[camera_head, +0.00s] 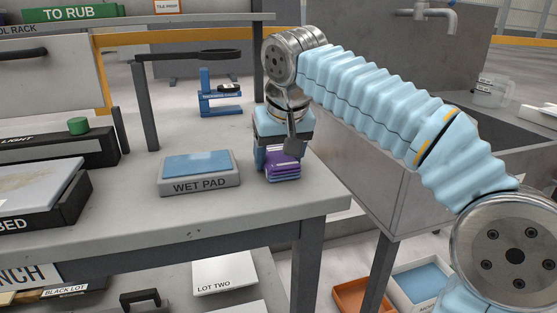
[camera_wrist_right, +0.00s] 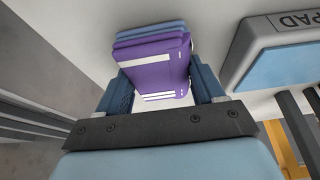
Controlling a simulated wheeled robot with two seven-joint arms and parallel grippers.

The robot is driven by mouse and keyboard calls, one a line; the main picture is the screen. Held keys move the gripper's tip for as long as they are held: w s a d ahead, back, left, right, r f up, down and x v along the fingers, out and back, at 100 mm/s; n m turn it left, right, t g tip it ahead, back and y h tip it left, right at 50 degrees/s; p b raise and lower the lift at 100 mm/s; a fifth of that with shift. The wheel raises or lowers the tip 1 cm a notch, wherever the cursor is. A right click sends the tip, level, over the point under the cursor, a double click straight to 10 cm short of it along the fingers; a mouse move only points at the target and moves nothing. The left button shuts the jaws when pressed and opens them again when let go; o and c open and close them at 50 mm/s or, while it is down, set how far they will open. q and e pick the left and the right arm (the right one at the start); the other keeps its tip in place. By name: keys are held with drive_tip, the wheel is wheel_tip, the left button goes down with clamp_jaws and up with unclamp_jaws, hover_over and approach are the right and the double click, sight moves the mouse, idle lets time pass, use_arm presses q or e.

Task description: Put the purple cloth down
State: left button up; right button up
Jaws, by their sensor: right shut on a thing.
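The purple cloth (camera_head: 283,165) is a small folded stack with pale stripes, at the right end of the grey table in the head view. My right gripper (camera_head: 279,160) points down over it and is shut on it. In the right wrist view the purple cloth (camera_wrist_right: 158,68) sits between the two blue fingers of the right gripper (camera_wrist_right: 160,90). Blue folded layers (camera_wrist_right: 150,32) show just beyond it. Whether the cloth touches what lies under it cannot be told. My left gripper is in neither view.
The wet pad (camera_head: 200,173), a grey block with a blue top, lies left of the cloth; it also shows in the wrist view (camera_wrist_right: 290,65). A blue gauge stand (camera_head: 220,95) is behind. A sink (camera_head: 375,165) stands right of the table. The front tabletop (camera_head: 200,215) is clear.

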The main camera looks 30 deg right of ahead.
drive_tip(key=shift+f, duration=0.3)
drive_tip(key=o, duration=0.9)
drive_tip(key=shift+o, duration=0.2)
drive_tip(key=shift+r, duration=0.2)
drive_tip(key=p+v, duration=0.3)
drive_tip(key=v, duration=0.9)
drive_tip(key=shift+p, duration=0.3)
